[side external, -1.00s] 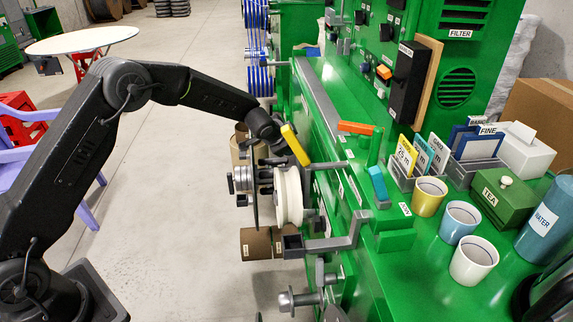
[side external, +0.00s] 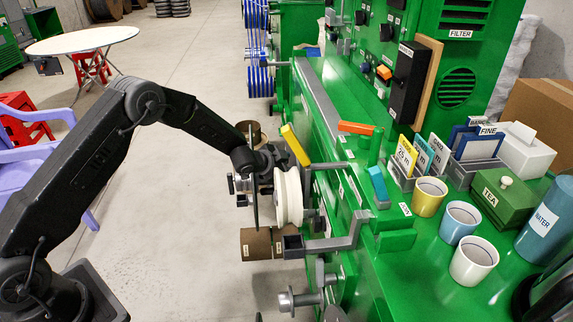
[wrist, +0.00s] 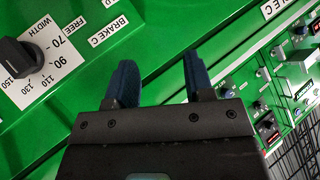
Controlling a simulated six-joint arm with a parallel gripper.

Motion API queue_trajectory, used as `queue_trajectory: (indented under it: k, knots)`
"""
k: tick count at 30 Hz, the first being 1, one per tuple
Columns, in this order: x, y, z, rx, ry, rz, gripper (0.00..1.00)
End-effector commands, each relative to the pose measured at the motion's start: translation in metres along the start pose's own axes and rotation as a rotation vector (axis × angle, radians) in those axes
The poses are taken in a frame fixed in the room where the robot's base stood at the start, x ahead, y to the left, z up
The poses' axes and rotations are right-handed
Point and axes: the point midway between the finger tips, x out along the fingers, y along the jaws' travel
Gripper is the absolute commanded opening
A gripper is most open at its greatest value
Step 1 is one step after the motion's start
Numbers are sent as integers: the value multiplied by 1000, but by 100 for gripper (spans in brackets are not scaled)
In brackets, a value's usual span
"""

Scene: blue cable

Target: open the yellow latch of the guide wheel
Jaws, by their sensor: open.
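The yellow latch (side external: 295,144) is a slanted bar above the white guide wheel (side external: 289,197) at the side of the green machine. It leans up to the left and looks the same as a second earlier. My gripper is at the end of the black arm, just left of the latch and above the wheel in the side view, where its fingers are hard to make out. In the wrist view my gripper (wrist: 160,75) shows two blue-padded fingers apart, with nothing between them. The latch and wheel do not show in the wrist view. Contact with the latch cannot be told.
A grey bracket (side external: 330,243) juts out below the wheel. An orange bar (side external: 356,128) and a blue-topped lever (side external: 378,184) stand on the green machine to the right. The wrist view shows a black width knob (wrist: 17,57) on the green panel.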

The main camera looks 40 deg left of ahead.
Motion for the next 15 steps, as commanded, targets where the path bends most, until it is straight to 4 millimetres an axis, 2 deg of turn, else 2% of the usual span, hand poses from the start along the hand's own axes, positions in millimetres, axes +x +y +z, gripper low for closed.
queue_trajectory:
  k: [1, 4, 9, 15]
  knots:
    - [0, -1, -1, 1, 0, 0, 43]
    - [-8, -8, -13, 3, 4, -2, 34]
    - [-37, -33, -58, 9, 7, -3, 17]
    - [-62, -55, -94, 10, 4, -5, 0]
